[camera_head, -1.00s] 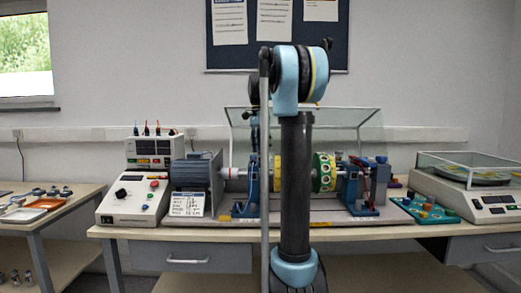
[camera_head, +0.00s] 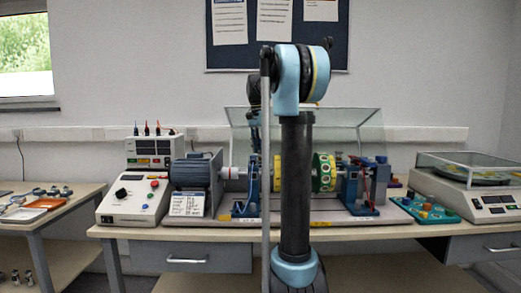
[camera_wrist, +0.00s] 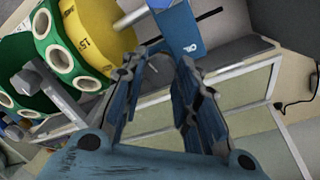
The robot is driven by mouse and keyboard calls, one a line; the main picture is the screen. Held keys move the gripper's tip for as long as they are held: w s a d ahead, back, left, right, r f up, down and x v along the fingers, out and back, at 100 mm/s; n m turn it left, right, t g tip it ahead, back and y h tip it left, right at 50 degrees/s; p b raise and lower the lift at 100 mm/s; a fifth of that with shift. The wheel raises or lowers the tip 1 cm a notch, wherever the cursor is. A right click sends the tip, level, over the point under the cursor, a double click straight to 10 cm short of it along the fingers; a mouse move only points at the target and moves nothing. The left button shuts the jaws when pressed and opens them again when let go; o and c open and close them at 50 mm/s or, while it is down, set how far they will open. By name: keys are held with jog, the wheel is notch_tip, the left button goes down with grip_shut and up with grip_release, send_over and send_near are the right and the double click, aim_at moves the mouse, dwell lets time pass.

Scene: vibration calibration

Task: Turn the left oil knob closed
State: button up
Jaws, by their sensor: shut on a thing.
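My gripper (camera_wrist: 165,60) reaches to the blue bearing stand (camera_wrist: 182,32) in the wrist view. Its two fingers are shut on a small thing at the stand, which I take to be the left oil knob. The knob itself cannot be made out between the fingertips, so its angle cannot be told.
A yellow disc (camera_wrist: 95,25) and a green disc with pale-ringed holes (camera_wrist: 52,52) lie close left of my fingers. In the head view a grey motor (camera_head: 195,172) stands left of the stand, and a clear cover (camera_head: 350,125) rises behind the rig.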

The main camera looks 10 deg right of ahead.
jog(key=n, duration=0.7)
jog(key=shift+a+t, duration=0.1)
jog(key=shift+t, duration=0.3)
jog(key=n, duration=0.4)
jog(key=shift+n+t, duration=0.3)
jog(key=shift+n, duration=1.5)
jog(key=o, duration=1.1)
jog(key=shift+s, duration=0.1)
jog(key=r, duration=0.8)
jog(key=a+r, duration=0.1)
jog(key=r, duration=0.2)
jog(key=shift+s+r, duration=0.2)
jog(key=shift+r, duration=0.2)
